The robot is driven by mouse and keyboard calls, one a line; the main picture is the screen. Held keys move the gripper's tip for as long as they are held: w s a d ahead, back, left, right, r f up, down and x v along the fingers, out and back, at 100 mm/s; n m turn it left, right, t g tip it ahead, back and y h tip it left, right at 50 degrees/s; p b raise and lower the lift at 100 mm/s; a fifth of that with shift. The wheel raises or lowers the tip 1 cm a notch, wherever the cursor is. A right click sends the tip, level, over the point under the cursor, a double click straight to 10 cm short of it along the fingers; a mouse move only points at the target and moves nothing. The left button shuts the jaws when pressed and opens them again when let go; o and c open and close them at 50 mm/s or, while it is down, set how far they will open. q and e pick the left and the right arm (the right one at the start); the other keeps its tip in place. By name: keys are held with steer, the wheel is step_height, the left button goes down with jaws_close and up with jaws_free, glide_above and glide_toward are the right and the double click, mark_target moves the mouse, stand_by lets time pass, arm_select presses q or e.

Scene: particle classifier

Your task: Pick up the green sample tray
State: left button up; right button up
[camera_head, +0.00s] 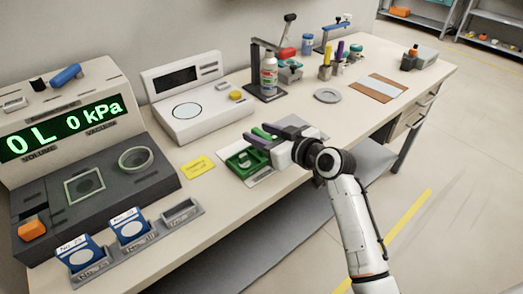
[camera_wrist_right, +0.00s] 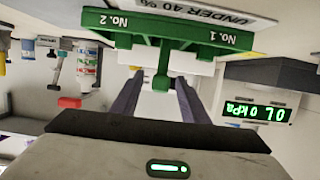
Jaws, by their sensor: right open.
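The green sample tray (camera_head: 236,168) sits on a pale plate on the bench, in front of the white scale. My right gripper (camera_head: 257,133) is over its right side with jaws open. In the right wrist view the picture is inverted; the tray (camera_wrist_right: 165,24) shows labels "No. 1" and "No. 2", and its green handle (camera_wrist_right: 162,76) stands between my two dark fingers (camera_wrist_right: 160,88). I cannot tell whether either finger touches the handle. Part of the tray is hidden by the gripper in the head view. My left gripper is not in view.
A white scale (camera_head: 205,122) stands behind the tray. A yellow card (camera_head: 197,168) lies to its left. The dark console (camera_head: 92,185) reading "0 L 0 kPa" is further left. A bottle on a stand (camera_head: 269,75) is behind, and a grey ring (camera_head: 327,96) lies right.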

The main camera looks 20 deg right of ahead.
jaws_close()
stand_by(0.3)
